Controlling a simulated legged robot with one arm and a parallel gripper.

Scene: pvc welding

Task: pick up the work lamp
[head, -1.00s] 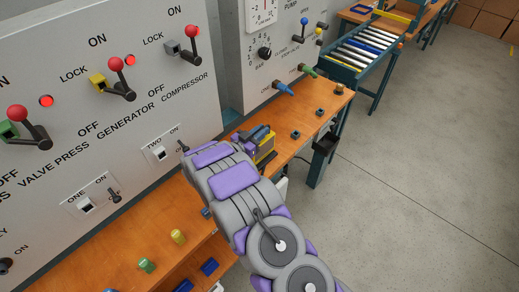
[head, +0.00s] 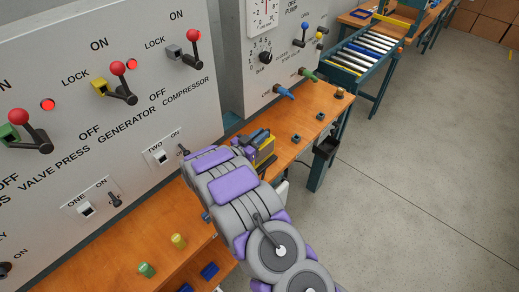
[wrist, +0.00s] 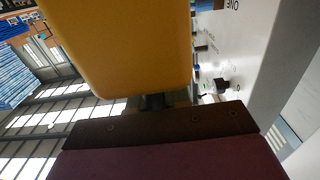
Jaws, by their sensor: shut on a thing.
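The work lamp (head: 265,152) is a yellow and dark boxy thing at the far end of my arm in the head view, by the bench's back edge. My arm hides part of it. My gripper (head: 252,142) is at the lamp and is shut on it; its fingertips are mostly hidden. In the wrist view a large yellow surface (wrist: 118,45), which looks like the lamp's body, fills the upper middle, close to the camera. Whether the lamp touches the bench I cannot tell.
The wooden bench (head: 312,107) runs under a grey panel (head: 95,60) with red-knobbed levers. Blue (head: 284,92) and green (head: 308,74) fittings project over the bench. Yellow (head: 178,240) and green (head: 146,269) pieces stand at the front left. Open floor (head: 430,180) lies right.

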